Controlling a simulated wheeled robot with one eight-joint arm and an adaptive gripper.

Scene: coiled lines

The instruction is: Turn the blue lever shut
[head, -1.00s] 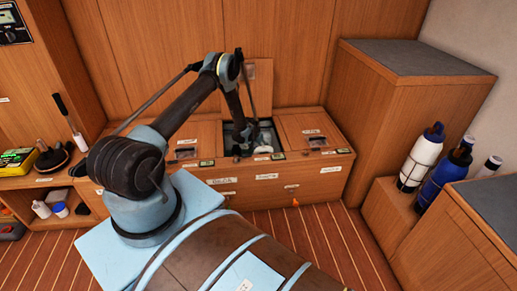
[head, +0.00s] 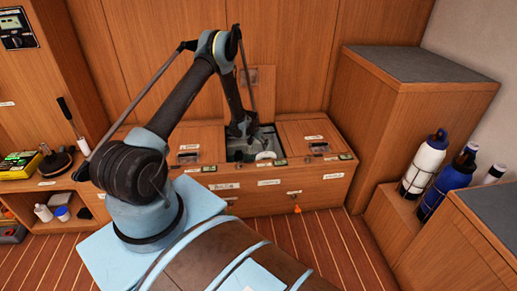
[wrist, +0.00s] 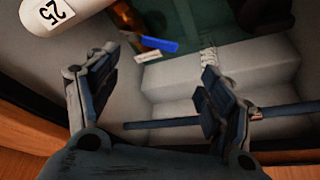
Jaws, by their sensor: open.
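The blue lever (wrist: 160,45) shows in the wrist view as a short bright blue bar inside the open locker, beyond and between my fingertips. A small pale label (wrist: 148,57) sits just below it. My gripper (wrist: 150,88) is open and empty, with its two fingers wide apart and not touching the lever. In the head view my gripper (head: 243,130) reaches down into the open locker hatch (head: 232,155) in the wooden bench. The lever cannot be made out there.
A white rounded object marked 25 (wrist: 62,15) lies close at the upper left of the wrist view. A dark rod (wrist: 160,124) crosses below the fingertips, in front of pale steps (wrist: 190,85). The raised hatch lid (head: 262,85) stands behind my arm.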

